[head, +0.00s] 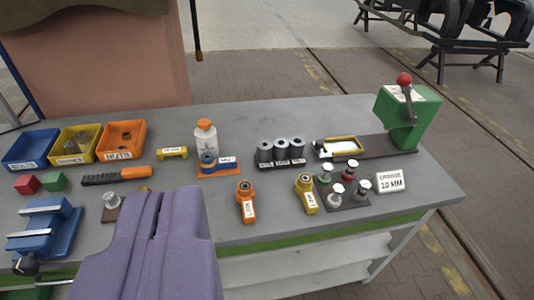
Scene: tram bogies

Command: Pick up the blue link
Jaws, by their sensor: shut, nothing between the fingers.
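A blue piece with a ring-like head and a white label, which looks like the blue link (208,161), lies on an orange base (214,173) in front of a white bottle with an orange cap (205,137). An orange link (246,203) and a yellow link (306,193) lie nearer the front edge, to its right. My purple gripper (165,197) is in the lower left foreground, pointing over the bench. Its fingers are together and empty. It appears in front of and left of the blue link, apart from it, and hides part of the bench front.
Blue, yellow and orange bins (121,140) stand at the back left. A blue vise (45,230) is at the front left. Grey cylinders (281,151), a stand with knobs (343,190) and a green press (408,115) are to the right. The front right bench top is clear.

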